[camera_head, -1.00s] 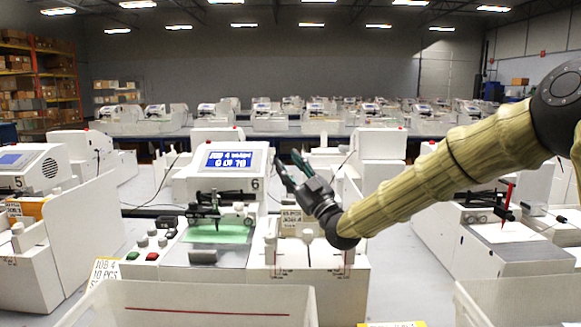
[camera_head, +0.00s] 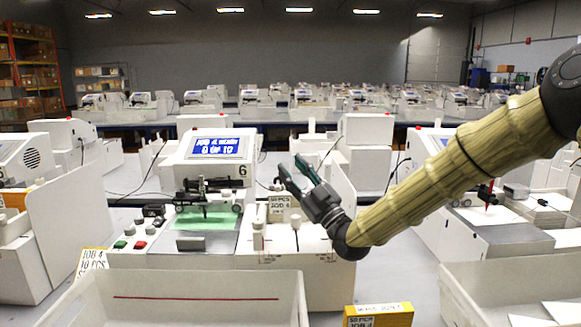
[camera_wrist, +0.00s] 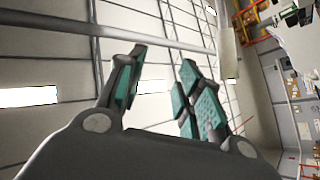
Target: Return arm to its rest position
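My gripper (camera_head: 296,172) is raised in front of plotter station 6, above and right of its plotting bed, with its fingers pointing up and to the left. Its two green-padded fingers stand apart with nothing between them, which also shows in the wrist view (camera_wrist: 158,85). My arm (camera_head: 455,170), in a tan ribbed sleeve, reaches in from the right edge. The pen plotter (camera_head: 215,158) has a lit blue screen (camera_head: 216,148) and a green sheet (camera_head: 207,219) on its bed under a dark pen carriage.
A white bin (camera_head: 200,312) with a red line stands in front. Another white bin (camera_head: 470,310) is at lower right, with a yellow box (camera_head: 378,316) between them. White partitions and plotters stand on both sides. The wrist view shows mostly ceiling and wall.

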